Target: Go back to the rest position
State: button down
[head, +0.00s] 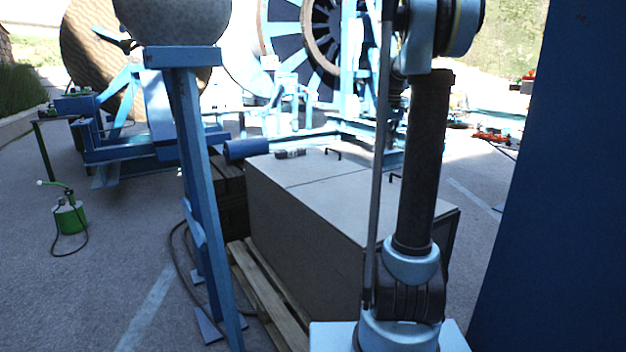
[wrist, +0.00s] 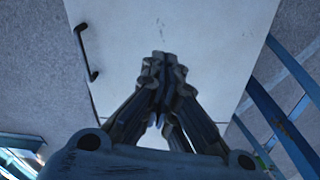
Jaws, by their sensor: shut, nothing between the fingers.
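My gripper (wrist: 163,68) shows in the wrist view with its fingertips together and nothing between them. It points down over the pale top of a large grey box (wrist: 215,30), and I cannot tell how high above it. In the head view my arm rises in front of the right part of the same grey box (head: 310,240). The gripper itself is out of the head view.
A blue post (head: 190,170) stands left of the box. A dark blue panel (head: 560,200) closes off the right side. A green canister (head: 69,216) stands on open paving at left. Large reels (head: 325,35) stand behind.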

jog(key=s+a+f+m, duration=0.15)
jog(key=s+a, duration=0.25)
jog(key=s, duration=0.9)
jog(key=s+a+f+m, duration=0.1)
jog(key=s+a+f, duration=0.1)
jog(key=s+f, duration=0.8)
jog(key=s+a+f+m+t, duration=0.1)
jog(key=s+a+f, duration=0.1)
jog(key=s+f, duration=0.8)
jog(key=s, duration=0.6)
jog(key=shift+s+a+f, duration=0.15)
jog(key=shift+s+a, duration=0.2)
jog(key=shift+s, duration=0.05)
